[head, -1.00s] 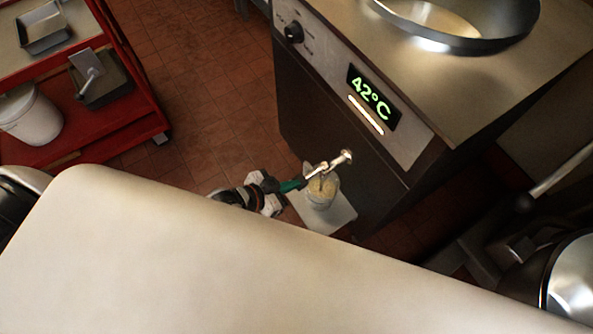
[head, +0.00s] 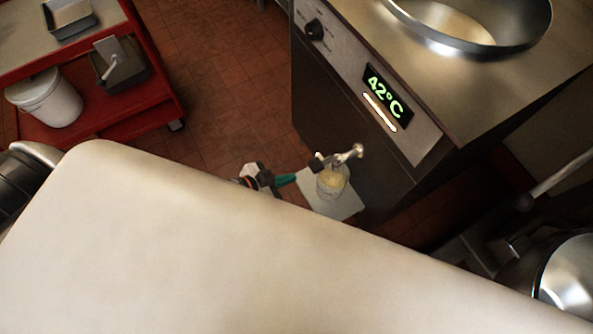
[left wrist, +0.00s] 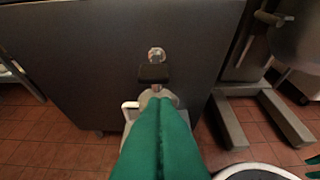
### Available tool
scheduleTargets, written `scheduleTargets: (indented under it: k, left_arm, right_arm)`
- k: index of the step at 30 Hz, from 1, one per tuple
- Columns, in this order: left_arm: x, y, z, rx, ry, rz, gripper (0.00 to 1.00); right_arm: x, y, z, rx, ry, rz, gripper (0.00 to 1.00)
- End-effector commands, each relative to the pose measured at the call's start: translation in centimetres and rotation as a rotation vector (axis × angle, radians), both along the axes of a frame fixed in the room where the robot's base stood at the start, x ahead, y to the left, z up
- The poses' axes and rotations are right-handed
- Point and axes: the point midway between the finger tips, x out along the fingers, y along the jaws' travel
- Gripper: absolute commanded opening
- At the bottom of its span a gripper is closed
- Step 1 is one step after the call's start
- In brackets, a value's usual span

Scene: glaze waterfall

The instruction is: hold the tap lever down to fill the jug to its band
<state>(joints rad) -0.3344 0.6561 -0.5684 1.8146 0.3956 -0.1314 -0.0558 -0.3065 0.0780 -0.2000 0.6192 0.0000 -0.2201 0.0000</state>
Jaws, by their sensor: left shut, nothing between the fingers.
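The tap (head: 350,153) sticks out of the dark machine's front. Its black lever (head: 317,164) also shows in the left wrist view (left wrist: 153,73), straight ahead of my fingertips. The clear jug (head: 332,184) stands upright under the tap with something yellowish inside; its band cannot be made out. In the left wrist view the jug's pale handle (left wrist: 128,108) shows beside my fingers, which hide much of the jug. My left gripper (head: 292,179) has its green fingers shut and empty. It is just short of the lever, with a small gap in the head view.
The machine's display (head: 387,95) reads 42°C. The jug stands on a pale plate (head: 343,209). A large pale surface (head: 190,250) fills the foreground and hides part of my arm. A red cart (head: 150,108) with a white bucket (head: 50,101) stands left on tiled floor.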

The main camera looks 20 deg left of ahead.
Motion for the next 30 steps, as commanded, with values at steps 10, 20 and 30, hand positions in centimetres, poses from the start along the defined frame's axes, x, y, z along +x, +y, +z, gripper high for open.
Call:
scheduleTargets:
  k: [10,20,30]
  left_arm:
    - [-4.5,3.6,2.0,-0.002,-0.006,0.001,0.0]
    - [-4.9,4.1,2.3,-0.002,-0.01,0.001,0.0]
    - [-4.9,4.0,2.3,-0.002,-0.01,0.001,0.0]
  right_arm:
    - [1.0,-0.1,0.1,-0.001,-0.013,0.001,0.36]
    - [0.7,-0.1,0.1,-0.001,-0.009,0.001,0.36]
    - [0.6,-0.1,0.1,-0.002,-0.007,0.001,0.36]
